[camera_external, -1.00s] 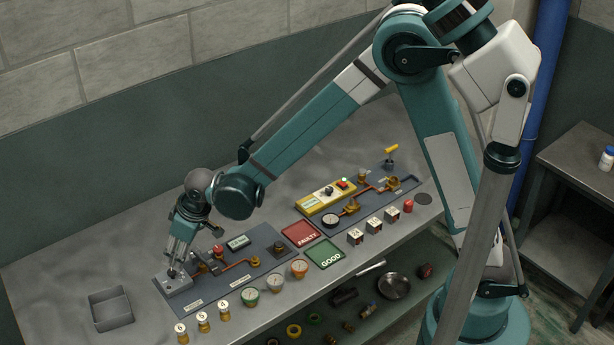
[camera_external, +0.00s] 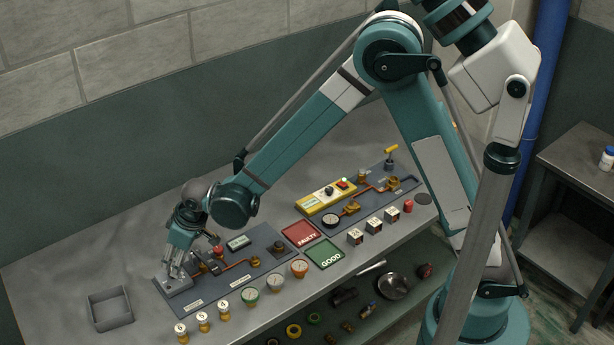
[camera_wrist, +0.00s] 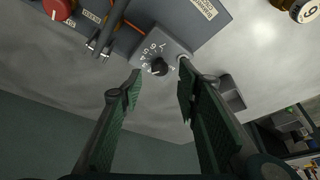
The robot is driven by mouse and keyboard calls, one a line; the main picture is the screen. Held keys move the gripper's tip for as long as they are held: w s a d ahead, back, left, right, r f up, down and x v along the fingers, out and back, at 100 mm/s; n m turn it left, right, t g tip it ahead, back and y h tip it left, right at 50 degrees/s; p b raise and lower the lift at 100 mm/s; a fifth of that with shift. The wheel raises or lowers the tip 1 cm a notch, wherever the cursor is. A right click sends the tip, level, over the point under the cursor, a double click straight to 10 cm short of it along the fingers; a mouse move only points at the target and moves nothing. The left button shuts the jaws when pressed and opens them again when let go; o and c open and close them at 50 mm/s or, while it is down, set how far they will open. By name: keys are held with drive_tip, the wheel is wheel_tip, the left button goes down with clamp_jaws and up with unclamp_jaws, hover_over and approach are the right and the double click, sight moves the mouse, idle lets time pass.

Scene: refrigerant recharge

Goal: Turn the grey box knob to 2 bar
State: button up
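The grey box (camera_wrist: 165,45) carries a round black knob (camera_wrist: 159,67) with a ring of white numerals. I cannot tell which numeral the knob's mark points at. In the external view the grey box (camera_external: 178,288) sits at the near left end of the dark board. My gripper (camera_wrist: 160,88) is open in the wrist view. Its two fingertips stand on either side of the knob, with gaps, and lie slightly lower in the picture than it. In the external view my gripper (camera_external: 174,270) is tilted just over the box, and its fingers hide the knob.
The dark board (camera_external: 196,293) carries copper pipework and a red knob (camera_external: 218,251). A grey open tray (camera_external: 110,309) lies left of it. Numbered brass fittings and gauges line the front edge. Red and green trays (camera_external: 325,254) are to the right.

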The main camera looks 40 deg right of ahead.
drive_tip(key=shift+x, duration=2.1)
drive_tip(key=c, duration=0.9)
